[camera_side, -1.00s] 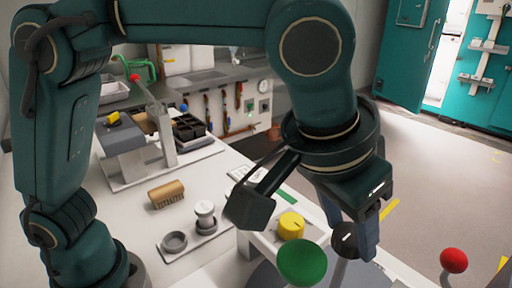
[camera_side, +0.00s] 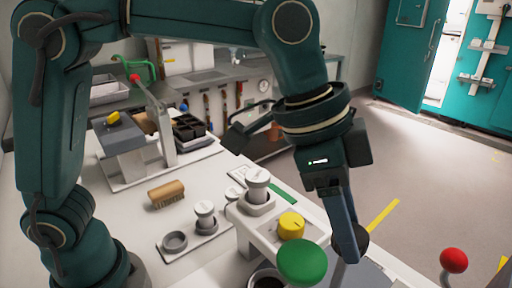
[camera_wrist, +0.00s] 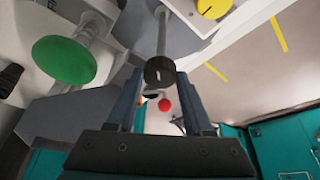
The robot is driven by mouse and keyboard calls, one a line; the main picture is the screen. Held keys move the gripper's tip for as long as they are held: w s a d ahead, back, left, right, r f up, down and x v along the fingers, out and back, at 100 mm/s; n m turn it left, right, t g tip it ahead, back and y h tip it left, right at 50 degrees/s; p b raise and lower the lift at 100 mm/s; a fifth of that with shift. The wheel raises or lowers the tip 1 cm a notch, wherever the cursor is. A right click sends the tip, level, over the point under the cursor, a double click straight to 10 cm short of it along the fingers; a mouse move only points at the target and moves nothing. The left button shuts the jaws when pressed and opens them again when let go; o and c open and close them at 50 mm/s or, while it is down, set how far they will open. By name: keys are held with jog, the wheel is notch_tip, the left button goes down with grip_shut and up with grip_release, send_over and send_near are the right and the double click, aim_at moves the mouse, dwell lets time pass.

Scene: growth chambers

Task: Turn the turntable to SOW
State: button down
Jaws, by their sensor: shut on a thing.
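My gripper (camera_side: 350,248) is shut on a black knob (camera_side: 362,243) at the lower right of the side view. In the wrist view the black knob (camera_wrist: 159,72) sits between my two fingers, at the end of a metal rod (camera_wrist: 163,35). A grey plate (camera_side: 372,277), which looks like part of the turntable, shows at the bottom edge of the side view. Grey surfaces (camera_wrist: 75,108) also show below the knob end in the wrist view. Most of the turntable is cut off or hidden, and I cannot read a SOW mark.
A green mushroom knob (camera_side: 302,262) stands close left of my gripper, with a yellow dial (camera_side: 291,225) behind it. A red ball knob (camera_side: 453,260) is at the right. A dark-filled cup (camera_side: 267,281) is at the bottom.

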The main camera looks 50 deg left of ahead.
jog(key=m+g, duration=0.1)
jog(key=m, duration=0.3)
jog(key=shift+w+m+g+h, duration=0.2)
jog(key=shift+m+g+h, duration=0.1)
jog(key=shift+g+h, duration=0.1)
jog(key=m+g, duration=0.1)
jog(key=m, duration=0.3)
jog(key=shift+w+a, duration=0.1)
jog(key=shift+g, duration=0.4)
jog(key=shift+c, duration=1.5)
grip_release()
jog(key=shift+v, duration=2.55)
